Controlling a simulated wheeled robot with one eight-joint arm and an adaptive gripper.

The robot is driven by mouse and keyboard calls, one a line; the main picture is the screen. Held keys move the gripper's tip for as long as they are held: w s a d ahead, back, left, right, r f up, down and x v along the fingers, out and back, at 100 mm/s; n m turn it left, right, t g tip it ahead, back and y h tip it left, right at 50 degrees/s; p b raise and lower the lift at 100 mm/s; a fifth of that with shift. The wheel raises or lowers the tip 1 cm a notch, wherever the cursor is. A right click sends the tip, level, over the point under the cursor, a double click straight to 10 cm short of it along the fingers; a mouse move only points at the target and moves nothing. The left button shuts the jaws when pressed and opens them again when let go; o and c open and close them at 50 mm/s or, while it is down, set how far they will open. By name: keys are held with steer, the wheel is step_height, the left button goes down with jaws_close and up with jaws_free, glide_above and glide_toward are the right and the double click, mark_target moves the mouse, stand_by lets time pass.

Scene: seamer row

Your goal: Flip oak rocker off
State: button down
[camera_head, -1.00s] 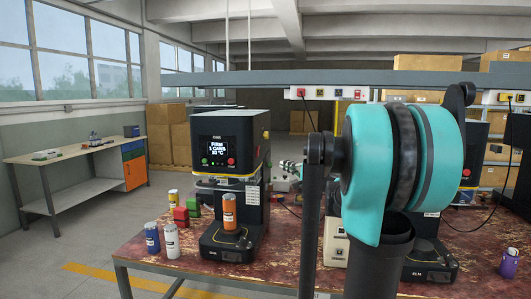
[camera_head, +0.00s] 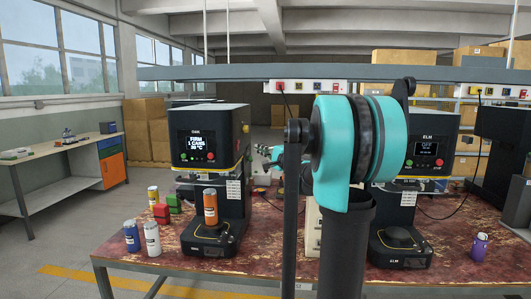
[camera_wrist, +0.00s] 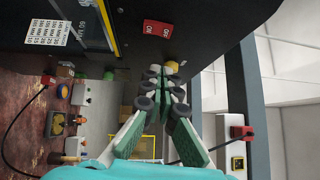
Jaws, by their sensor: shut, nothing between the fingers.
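The oak seamer (camera_head: 208,135) is a black machine labelled OAK, left of centre in the head view, its screen lit with text. In the wrist view a red rocker (camera_wrist: 157,28) marked ON and OFF sits on a dark machine face at the top; its tilt is hard to tell. My gripper (camera_wrist: 168,78) has green fingers, shut and empty, pointing just below the rocker with no clear contact. In the head view my gripper (camera_head: 264,151) is small, just right of the oak seamer, partly behind my arm. The rocker is hidden there.
The elm seamer (camera_head: 425,150) stands right, its screen reading OFF. An orange can (camera_head: 210,207) stands on the oak seamer's base. Several cans and small red and green blocks stand left on the worn red table (camera_head: 265,245). A grey overhead rail (camera_head: 330,73) carries sockets and hanging cables.

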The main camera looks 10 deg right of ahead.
mark_target(238, 145)
steer(key=w+a, duration=0.4)
steer(key=a, duration=0.1)
steer(key=shift+w+a+r, duration=0.15)
steer(key=shift+w+r, duration=0.2)
steer(key=shift+r, duration=0.05)
